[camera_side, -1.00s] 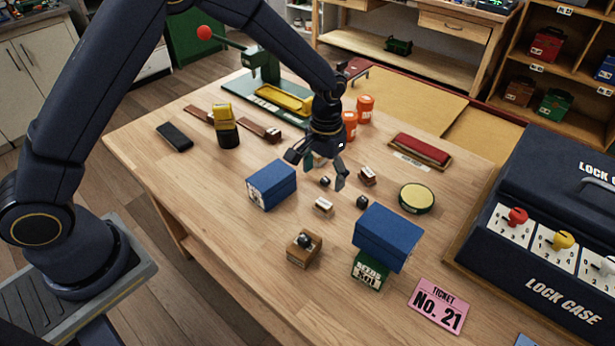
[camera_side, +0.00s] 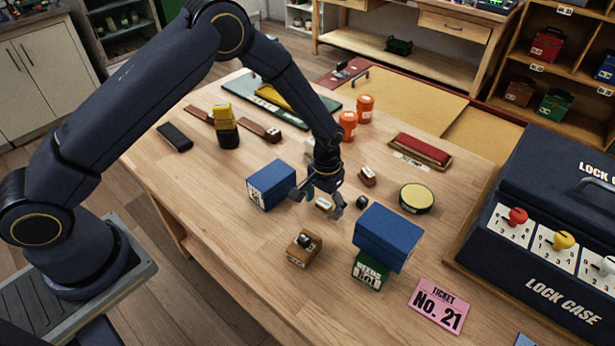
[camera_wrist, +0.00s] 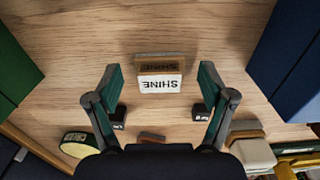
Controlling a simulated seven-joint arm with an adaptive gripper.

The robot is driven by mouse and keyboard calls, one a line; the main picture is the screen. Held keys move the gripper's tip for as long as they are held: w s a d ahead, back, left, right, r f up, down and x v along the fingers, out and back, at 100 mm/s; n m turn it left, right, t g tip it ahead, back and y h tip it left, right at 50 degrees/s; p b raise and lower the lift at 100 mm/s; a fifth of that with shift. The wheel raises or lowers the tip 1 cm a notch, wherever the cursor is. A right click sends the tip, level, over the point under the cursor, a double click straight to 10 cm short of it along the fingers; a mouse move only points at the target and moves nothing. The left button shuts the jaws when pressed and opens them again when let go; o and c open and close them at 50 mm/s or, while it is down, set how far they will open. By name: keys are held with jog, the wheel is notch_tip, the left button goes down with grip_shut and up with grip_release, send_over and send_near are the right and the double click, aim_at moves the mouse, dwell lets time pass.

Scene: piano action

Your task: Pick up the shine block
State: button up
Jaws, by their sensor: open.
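The shine block (camera_wrist: 160,83) is a small wooden block with a white face reading SHINE, upside down in the wrist view. It rests on the wooden table. In the side view the block (camera_side: 323,204) shows partly between my fingers. My gripper (camera_wrist: 160,72) is open, with one finger on each side of the block and a clear gap to both. In the side view my gripper (camera_side: 317,204) is low over the table at the block. I cannot tell the exact height of the fingertips.
A blue box (camera_side: 271,185) stands close left of my gripper. Another blue box (camera_side: 387,236) sits on a green box (camera_side: 369,271) to the right. A small dark cube (camera_side: 362,202) and a brown block (camera_side: 304,248) are nearby. A round yellow-topped tin (camera_side: 416,198) lies farther right.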

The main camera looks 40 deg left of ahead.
jog(key=c, duration=1.1)
jog(key=shift+r, duration=0.1)
